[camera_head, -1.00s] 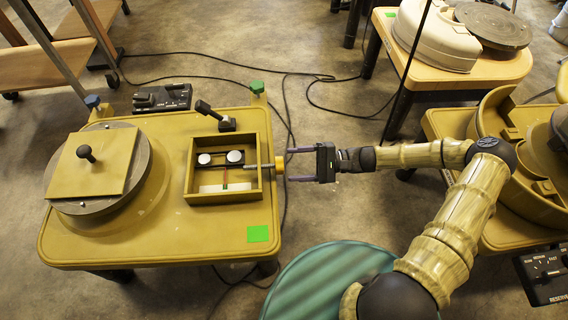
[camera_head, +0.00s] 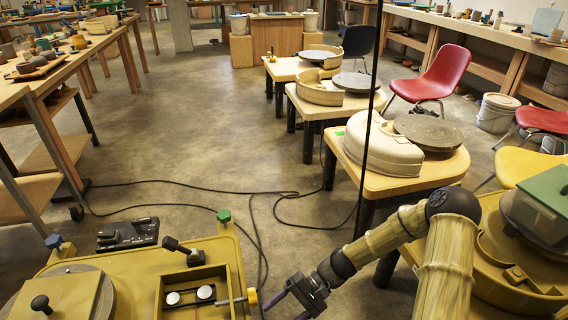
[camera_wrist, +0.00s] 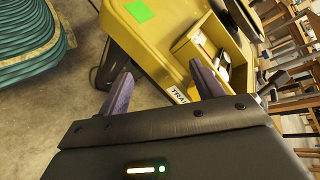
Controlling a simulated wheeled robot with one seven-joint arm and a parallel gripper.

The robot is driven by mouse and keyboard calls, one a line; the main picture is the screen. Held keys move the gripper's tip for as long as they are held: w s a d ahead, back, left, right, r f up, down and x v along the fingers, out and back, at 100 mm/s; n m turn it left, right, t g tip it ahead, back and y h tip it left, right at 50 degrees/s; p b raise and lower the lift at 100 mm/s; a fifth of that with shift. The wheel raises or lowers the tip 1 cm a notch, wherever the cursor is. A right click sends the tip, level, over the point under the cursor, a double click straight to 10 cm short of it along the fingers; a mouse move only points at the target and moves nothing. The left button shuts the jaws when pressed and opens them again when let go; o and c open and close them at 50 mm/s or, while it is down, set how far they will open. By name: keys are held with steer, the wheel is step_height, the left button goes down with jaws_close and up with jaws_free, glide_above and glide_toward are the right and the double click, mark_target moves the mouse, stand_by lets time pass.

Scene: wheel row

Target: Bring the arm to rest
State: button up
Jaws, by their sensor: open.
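My gripper (camera_head: 287,300) is at the bottom middle of the head view, just right of the yellow wheel table (camera_head: 130,268). Its two purple fingers are apart with nothing between them. In the wrist view my gripper (camera_wrist: 163,88) shows both fingers open, the yellow table (camera_wrist: 160,45) with its green square beyond them. My arm (camera_head: 385,240) reaches in from the right, bent at the elbow. An open box (camera_head: 207,285) on the table holds two white round knobs; a rod with a yellow end sticks out of its right side, close to my fingers.
A table with a cream basin (camera_head: 383,145) and a grey wheel stands beyond my arm. Another yellow wheel table (camera_head: 520,280) is at the right. Black cables (camera_head: 200,186) lie on the floor. A teal ribbed thing (camera_wrist: 30,40) shows in the wrist view.

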steer(key=s+d+r+n+t+h+p, duration=0.15)
steer(key=d+r+t+h, duration=0.25)
steer(key=d+r+h, duration=0.5)
steer(key=d+r+t+h+p, duration=0.2)
steer(key=d+r+t+p, duration=0.3)
steer(key=r, duration=0.7)
steer(key=w+p+v, duration=0.3)
steer(key=p+v, duration=0.9)
steer(key=v, duration=0.1)
steer(key=w+r+p+v, duration=0.1)
steer(key=w+p+v, duration=0.1)
steer(key=p+v, duration=1)
steer(key=w+d+r+p+v, duration=0.1)
steer(key=w+p+v, duration=0.2)
steer(key=p+v, duration=0.9)
steer(key=shift+v, duration=0.8)
